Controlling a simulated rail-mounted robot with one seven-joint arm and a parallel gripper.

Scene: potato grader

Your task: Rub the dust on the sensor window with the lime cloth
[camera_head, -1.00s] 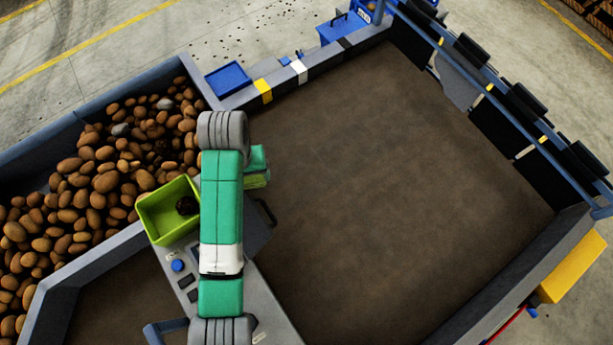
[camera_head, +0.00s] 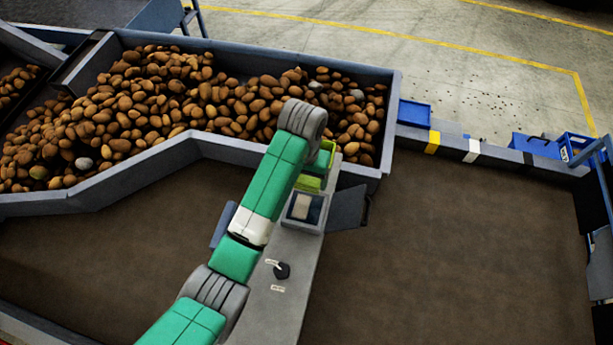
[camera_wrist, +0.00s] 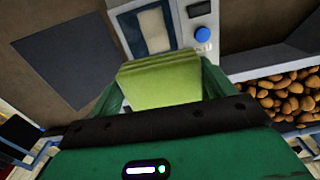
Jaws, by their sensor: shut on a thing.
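The lime cloth (camera_wrist: 160,82) is folded between the two green fingers of my gripper (camera_wrist: 160,76) in the wrist view. My gripper is shut on it. In the head view the cloth (camera_head: 313,183) shows just beyond the sensor window (camera_head: 303,208), below my gripper (camera_head: 322,160), partly hidden by my arm. The sensor window is a dark pane in a pale frame on the grey console. A beige dust patch (camera_head: 301,206) covers much of it. The window (camera_wrist: 133,36) and dust (camera_wrist: 153,30) also show in the wrist view, beyond the cloth's edge. I cannot tell whether the cloth touches the console.
The grey console (camera_head: 285,300) carries a black knob (camera_head: 282,270) and, in the wrist view, a blue button (camera_wrist: 202,34). A trough of potatoes (camera_head: 220,105) lies behind. Brown belts lie on both sides. A blue tray (camera_head: 414,113) sits on the far rail.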

